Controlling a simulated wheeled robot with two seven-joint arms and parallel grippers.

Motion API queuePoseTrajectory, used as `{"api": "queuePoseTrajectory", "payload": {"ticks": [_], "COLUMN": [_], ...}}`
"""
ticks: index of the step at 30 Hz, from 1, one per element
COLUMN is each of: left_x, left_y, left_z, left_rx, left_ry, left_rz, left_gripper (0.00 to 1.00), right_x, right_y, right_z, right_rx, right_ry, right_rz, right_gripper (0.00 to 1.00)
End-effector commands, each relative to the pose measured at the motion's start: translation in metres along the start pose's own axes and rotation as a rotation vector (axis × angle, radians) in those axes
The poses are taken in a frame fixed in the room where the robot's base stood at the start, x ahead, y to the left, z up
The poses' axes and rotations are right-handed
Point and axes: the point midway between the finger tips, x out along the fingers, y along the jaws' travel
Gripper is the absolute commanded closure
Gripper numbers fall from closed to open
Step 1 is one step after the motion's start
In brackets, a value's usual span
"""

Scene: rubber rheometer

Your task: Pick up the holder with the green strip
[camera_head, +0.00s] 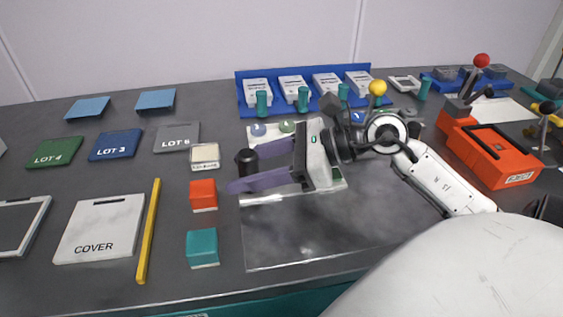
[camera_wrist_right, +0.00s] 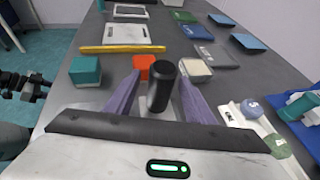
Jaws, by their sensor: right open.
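My right gripper (camera_head: 238,168) is open, with its two purple fingers pointing left over the table. A black cylinder (camera_head: 246,160) stands upright between the fingertips. In the right wrist view the same cylinder (camera_wrist_right: 161,86) is between the open fingers (camera_wrist_right: 160,92), with gaps on both sides. I cannot tell whether it belongs to the holder.
A red block (camera_head: 203,194), a teal block (camera_head: 203,247) and a cream box (camera_head: 205,156) stand close left of the fingers. A yellow bar (camera_head: 149,230) and COVER plate (camera_head: 100,229) lie farther left. A blue rack (camera_head: 242,88) is behind; an orange machine (camera_head: 492,158) is right.

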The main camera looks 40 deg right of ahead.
Motion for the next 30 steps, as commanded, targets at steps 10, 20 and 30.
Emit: {"api": "queuePoseTrajectory", "payload": {"ticks": [10,20,30], "left_x": [-0.001,-0.003,-0.023], "left_y": [0.001,0.001,0.002], "left_z": [0.004,0.007,-0.009], "left_rx": [-0.002,-0.004,-0.009], "left_ry": [-0.007,-0.014,-0.021], "left_rz": [0.001,0.001,-0.002], "left_gripper": [0.54,0.54,0.54], "right_x": [0.0,-0.001,-0.019], "right_y": [0.0,0.0,-0.001], "right_z": [0.0,0.002,0.044], "right_rx": [0.0,-0.001,-0.004], "right_ry": [0.0,-0.001,-0.002], "right_rz": [0.0,-0.001,-0.002], "right_gripper": [0.9,1.0,1.0]}}
